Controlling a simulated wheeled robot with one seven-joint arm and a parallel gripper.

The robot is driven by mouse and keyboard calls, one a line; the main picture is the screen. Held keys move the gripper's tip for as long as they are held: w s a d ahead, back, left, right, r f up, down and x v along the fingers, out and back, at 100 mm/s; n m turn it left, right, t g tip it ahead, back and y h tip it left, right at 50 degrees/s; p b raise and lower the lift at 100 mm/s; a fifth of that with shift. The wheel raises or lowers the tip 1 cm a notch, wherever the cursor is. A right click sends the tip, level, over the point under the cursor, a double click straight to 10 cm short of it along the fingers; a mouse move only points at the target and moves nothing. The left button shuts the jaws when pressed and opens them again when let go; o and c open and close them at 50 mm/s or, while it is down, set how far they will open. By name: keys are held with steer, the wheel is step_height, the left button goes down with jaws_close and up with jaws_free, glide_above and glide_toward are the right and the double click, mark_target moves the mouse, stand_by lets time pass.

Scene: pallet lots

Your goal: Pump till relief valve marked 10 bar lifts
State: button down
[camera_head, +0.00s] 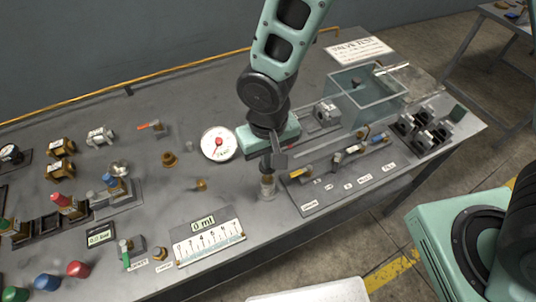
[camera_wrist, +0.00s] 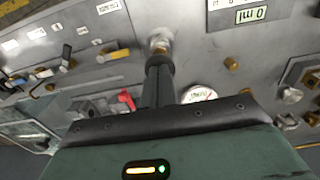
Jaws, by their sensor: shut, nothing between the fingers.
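My gripper (camera_head: 272,168) points down over the bench with its fingers shut and empty. Its tips are just above or against a small metal fitting with a brass part (camera_head: 267,187); contact is unclear. The fitting also shows beyond the fingertips in the wrist view (camera_wrist: 160,43). A red lever (camera_wrist: 126,100) shows beside the fingers in the wrist view. I cannot make out a 10 bar marking or identify the relief valve.
A valve panel (camera_head: 310,203) with several levers stands right of my gripper, before a clear tank (camera_head: 365,105). Brass fittings and coloured knobs crowd the left.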

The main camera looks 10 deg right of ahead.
step_height(320, 180, down, 4)
steer(key=b, duration=0.3)
steer(key=shift+r, duration=0.1)
steer(key=shift+s, duration=0.1)
